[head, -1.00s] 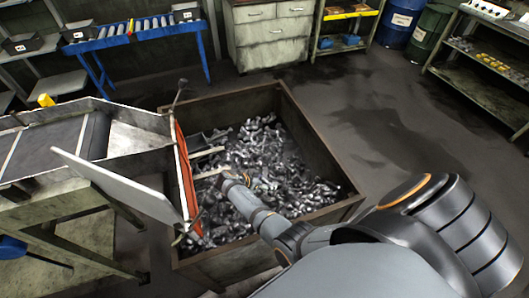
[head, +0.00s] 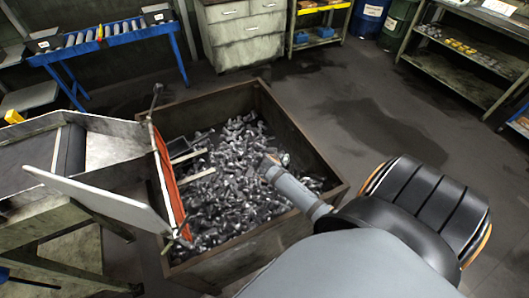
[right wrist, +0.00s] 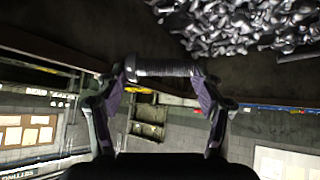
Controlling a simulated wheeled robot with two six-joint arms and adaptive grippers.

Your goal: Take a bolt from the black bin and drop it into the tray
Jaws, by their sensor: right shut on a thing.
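The large open bin (head: 305,125) with dark, rust-edged walls holds a heap of loose grey metal bolts (head: 225,180). In the right wrist view, my right gripper (right wrist: 163,72) is shut on a single bolt (right wrist: 165,69), which lies crosswise between the fingertips with its threaded shank showing. The bolt heap (right wrist: 245,25) is at the upper right there, apart from the held bolt. In the head view, my right arm reaches over the bin's near right side; the fingers and held bolt cannot be made out. A pale-floored metal tray (head: 108,148) lies left of the bin. My left gripper is out of view.
A blue roller conveyor (head: 100,45), a drawer cabinet (head: 240,30) and shelves (head: 465,55) line the back and right. The floor right of the bin is clear.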

